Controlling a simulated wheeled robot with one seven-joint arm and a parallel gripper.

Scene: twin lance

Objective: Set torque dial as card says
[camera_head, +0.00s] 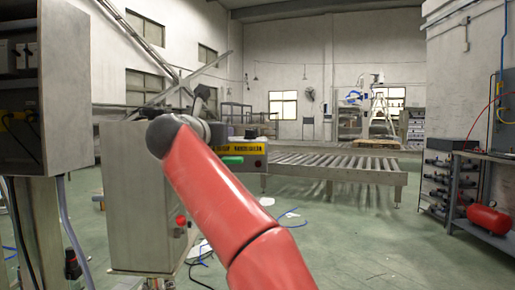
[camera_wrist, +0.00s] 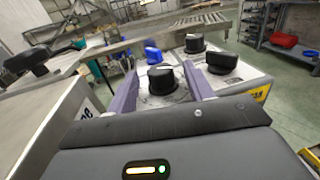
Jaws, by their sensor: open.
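Several black round knobs sit on top of a pale box. In the wrist view, the nearest knob (camera_wrist: 162,80) is between the fingertips of my gripper (camera_wrist: 160,71), which is open. I cannot tell whether either finger touches it. A second knob (camera_wrist: 195,43) is farther back and a third knob (camera_wrist: 222,63) is to the right, outside the right finger. Their markings are too small to read, so I cannot tell which is the torque dial. I cannot make out the card in either view.
A blue part (camera_wrist: 152,53) stands behind the nearest knob. A metal cabinet (camera_head: 140,220) with a red button (camera_head: 180,220) stands left of my arm. A roller conveyor (camera_head: 335,165) runs behind. A shelf with a red tank (camera_head: 490,219) is at right. Floor at right is mostly open.

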